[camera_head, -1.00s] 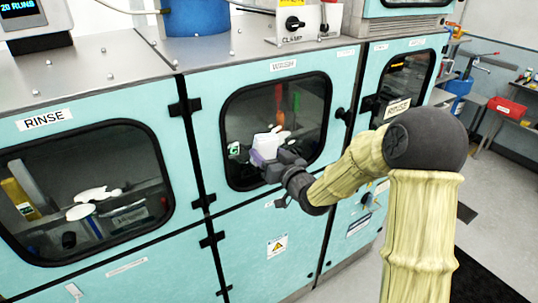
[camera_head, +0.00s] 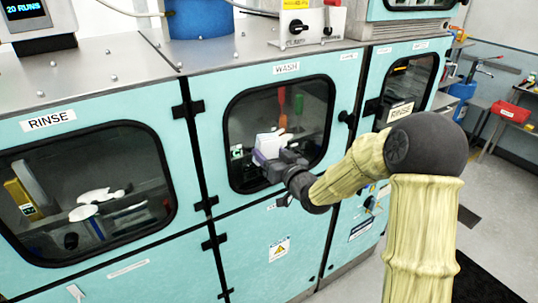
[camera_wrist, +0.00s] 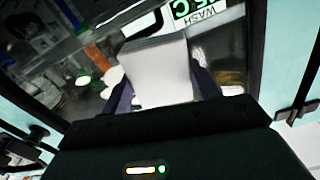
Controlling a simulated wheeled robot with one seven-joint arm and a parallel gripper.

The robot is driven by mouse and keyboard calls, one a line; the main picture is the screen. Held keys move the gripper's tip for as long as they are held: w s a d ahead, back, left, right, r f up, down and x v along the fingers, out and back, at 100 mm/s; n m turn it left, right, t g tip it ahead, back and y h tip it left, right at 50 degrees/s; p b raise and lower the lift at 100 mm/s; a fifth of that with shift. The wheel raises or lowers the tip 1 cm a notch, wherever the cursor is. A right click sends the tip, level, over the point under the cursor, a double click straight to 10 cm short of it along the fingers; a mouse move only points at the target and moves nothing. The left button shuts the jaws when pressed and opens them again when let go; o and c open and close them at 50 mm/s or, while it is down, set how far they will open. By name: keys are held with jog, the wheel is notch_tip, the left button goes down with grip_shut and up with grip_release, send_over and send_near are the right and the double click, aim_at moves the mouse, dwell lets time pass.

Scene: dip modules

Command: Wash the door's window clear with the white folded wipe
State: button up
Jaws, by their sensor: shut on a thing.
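The white folded wipe (camera_head: 268,141) is held up against the window (camera_head: 308,108) of the WASH door (camera_head: 222,215). My gripper (camera_head: 268,158) is shut on the wipe, at the lower middle of the pane. In the wrist view the white wipe (camera_wrist: 160,72) sits between my two dark fingers (camera_wrist: 158,98). Whether the wipe touches the glass is not clear. The pane looks dark, with orange and green handles and pale shapes showing through it or on it.
The RINSE door (camera_head: 50,235) with its own window is at left, and another RINSE door (camera_head: 400,85) is at right. A black door knob (camera_head: 346,118) stands out beside the WASH window.

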aim_at(301, 135)
jog(key=d, duration=0.1)
jog(key=w+d, duration=0.1)
jog(key=shift+w+d, duration=0.3)
jog(key=shift+d, duration=0.05)
jog(key=shift+w+d, duration=1.05)
jog(key=shift+d, duration=0.3)
jog(key=shift+w+d+p, duration=0.2)
jog(key=shift+w+d, duration=0.3)
jog(key=shift+d, duration=0.25)
jog(key=shift+w+d+p, duration=0.15)
jog(key=shift+w+d, duration=0.3)
jog(key=shift+d, duration=0.25)
jog(key=shift+w+d+r+p, duration=0.1)
jog(key=shift+w+d+p, duration=0.1)
jog(key=shift+w+d, duration=0.4)
jog(key=shift+w+d+p, duration=0.2)
jog(key=shift+w+d, duration=0.2)
jog(key=shift+d, duration=0.4)
